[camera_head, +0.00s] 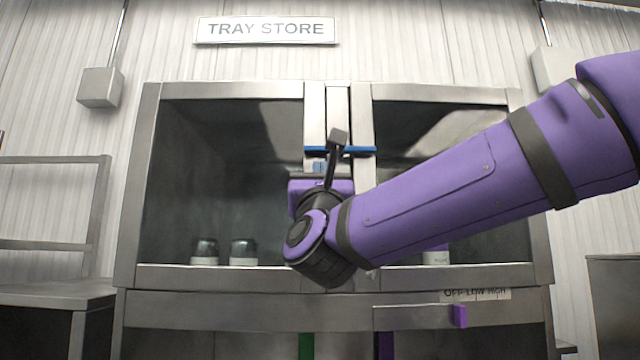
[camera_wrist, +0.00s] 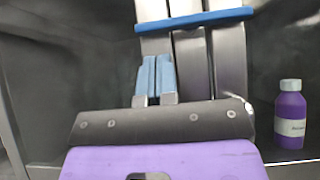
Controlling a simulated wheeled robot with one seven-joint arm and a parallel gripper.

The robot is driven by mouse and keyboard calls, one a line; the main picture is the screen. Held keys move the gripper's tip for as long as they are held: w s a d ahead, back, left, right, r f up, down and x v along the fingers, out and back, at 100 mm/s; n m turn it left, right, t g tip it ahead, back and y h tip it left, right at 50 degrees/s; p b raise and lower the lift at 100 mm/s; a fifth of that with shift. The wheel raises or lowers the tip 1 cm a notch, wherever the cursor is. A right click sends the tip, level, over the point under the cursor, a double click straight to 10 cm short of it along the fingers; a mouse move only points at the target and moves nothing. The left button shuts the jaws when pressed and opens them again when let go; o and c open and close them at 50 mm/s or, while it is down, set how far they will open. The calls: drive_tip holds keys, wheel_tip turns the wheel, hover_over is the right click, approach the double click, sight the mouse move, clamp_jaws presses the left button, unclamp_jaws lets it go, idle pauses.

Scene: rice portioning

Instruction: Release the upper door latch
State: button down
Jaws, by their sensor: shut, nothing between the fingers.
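The upper door latch looks to be the blue bar (camera_head: 362,150) that lies level across the upright metal strips between the two glass doors. It also shows in the wrist view (camera_wrist: 195,20), at the top. My arm hides part of it in the head view. My gripper (camera_wrist: 156,78) has light blue fingers that are together, with nothing between them. The fingertips point up toward the bar and appear a little below it, in front of the left strip. In the head view the gripper (camera_head: 319,167) shows just under the bar. A gap shows between fingertips and bar; depth is hard to tell.
The left door (camera_head: 225,150) and right door (camera_head: 440,130) appear closed. Two jars (camera_head: 205,250) stand behind the left one. A purple bottle (camera_wrist: 291,115) stands at right in the wrist view. A purple slider (camera_head: 460,315) sits below an OFF-LOW-HIGH label (camera_head: 476,294).

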sight(319, 152)
drive_tip(key=shift+x, duration=2.35)
drive_tip(key=shift+a+m+h, duration=0.15)
drive_tip(key=shift+m+h, duration=0.25)
drive_tip(key=shift+m, duration=0.1)
drive_tip(key=shift+r+m+h, duration=0.1)
drive_tip(key=shift+m+h, duration=0.3)
drive_tip(key=shift+h, duration=0.1)
